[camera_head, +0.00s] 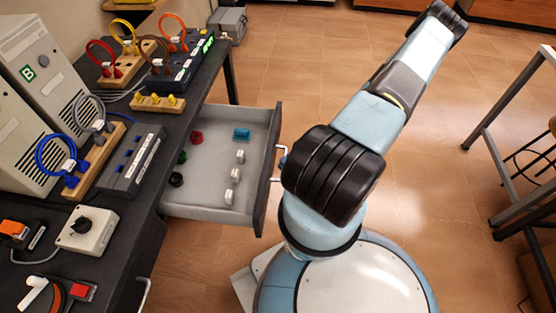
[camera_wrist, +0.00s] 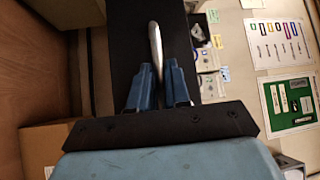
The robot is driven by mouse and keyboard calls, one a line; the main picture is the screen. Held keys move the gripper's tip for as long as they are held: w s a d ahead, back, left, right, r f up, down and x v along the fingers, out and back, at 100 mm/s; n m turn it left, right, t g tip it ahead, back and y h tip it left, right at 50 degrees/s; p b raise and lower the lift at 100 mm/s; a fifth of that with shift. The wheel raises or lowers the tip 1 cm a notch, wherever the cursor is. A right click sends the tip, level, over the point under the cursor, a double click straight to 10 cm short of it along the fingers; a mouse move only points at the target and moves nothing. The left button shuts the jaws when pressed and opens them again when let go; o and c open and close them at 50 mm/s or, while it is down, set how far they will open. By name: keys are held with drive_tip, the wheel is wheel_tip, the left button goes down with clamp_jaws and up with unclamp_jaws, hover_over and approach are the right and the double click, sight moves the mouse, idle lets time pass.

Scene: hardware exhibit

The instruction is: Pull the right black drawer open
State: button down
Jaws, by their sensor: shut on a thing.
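The black drawer (camera_head: 267,190) in the desk stands well out, with its light grey inside and several small parts showing in the head view. Its metal handle (camera_head: 279,160) is on the front, facing the arm. In the wrist view the handle (camera_wrist: 155,50) runs between the two blue fingers of my gripper (camera_wrist: 157,75), in front of the dark drawer front (camera_wrist: 124,35). My gripper is shut on the handle. In the head view my arm hides most of the gripper.
The dark desk top (camera_head: 130,212) holds boards with coloured cables, a white switch box (camera_head: 88,230) and computer cases (camera_head: 42,65). A second handle (camera_head: 144,295) shows nearer on the desk. Tiled floor (camera_head: 285,65) is clear behind the drawer. A metal-framed table (camera_head: 500,105) stands at right.

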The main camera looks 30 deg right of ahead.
drive_tip(key=shift+s+d+f, duration=0.15)
drive_tip(key=shift+f, duration=0.05)
drive_tip(key=c, duration=1.2)
unclamp_jaws()
drive_tip(key=shift+r, duration=0.1)
drive_tip(key=shift+o, duration=0.2)
drive_tip(key=w+d+f, duration=0.2)
drive_tip(key=d, duration=1.1)
drive_tip(key=shift+d, duration=0.25)
